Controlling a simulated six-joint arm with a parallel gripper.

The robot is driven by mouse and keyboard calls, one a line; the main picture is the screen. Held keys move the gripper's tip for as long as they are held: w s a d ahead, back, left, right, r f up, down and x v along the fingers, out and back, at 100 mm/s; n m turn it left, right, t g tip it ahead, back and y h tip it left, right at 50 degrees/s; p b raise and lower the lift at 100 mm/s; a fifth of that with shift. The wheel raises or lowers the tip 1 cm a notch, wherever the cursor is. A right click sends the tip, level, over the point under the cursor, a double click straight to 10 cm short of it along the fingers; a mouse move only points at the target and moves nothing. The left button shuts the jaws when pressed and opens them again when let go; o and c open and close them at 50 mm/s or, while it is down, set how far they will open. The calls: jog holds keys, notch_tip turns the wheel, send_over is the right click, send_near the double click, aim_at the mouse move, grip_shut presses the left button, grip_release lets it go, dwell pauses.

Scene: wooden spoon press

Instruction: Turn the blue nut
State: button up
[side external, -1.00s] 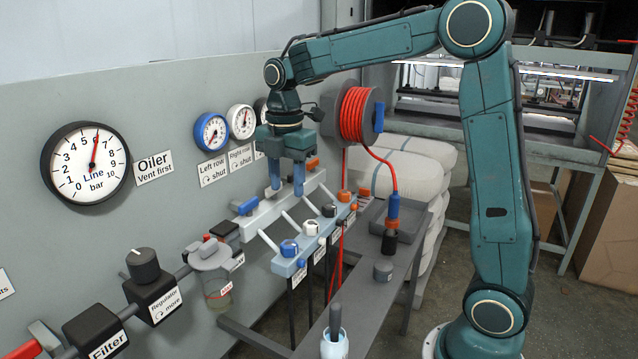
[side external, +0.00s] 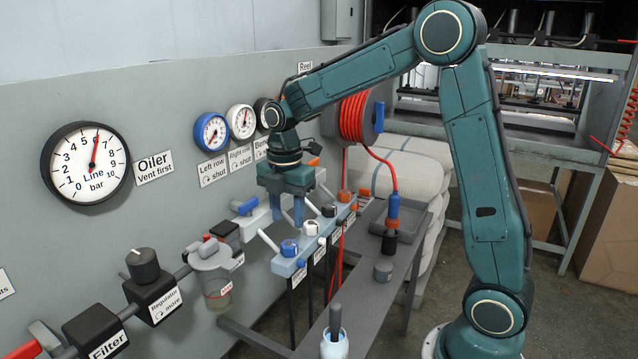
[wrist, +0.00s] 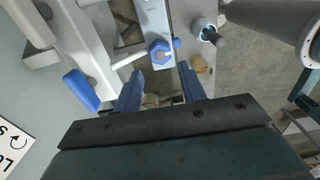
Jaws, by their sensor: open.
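The blue nut (side external: 289,248) sits on the near end of a pale blue bar (side external: 283,266) in the side view. I see no contact with the nut.
A white knob (side external: 311,228) and a black knob (side external: 329,210) follow on the bar. A pale manifold with a blue lever (side external: 247,206) runs along the wall side. A small blue knob (side external: 301,263) sticks out beside the nut. A cup with a dark handle (side external: 334,342) stands nearby.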

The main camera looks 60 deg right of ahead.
aim_at(289, 243)
jog(key=shift+f, duration=3.4)
jog(key=shift+c, duration=0.2)
jog(key=c, duration=0.7)
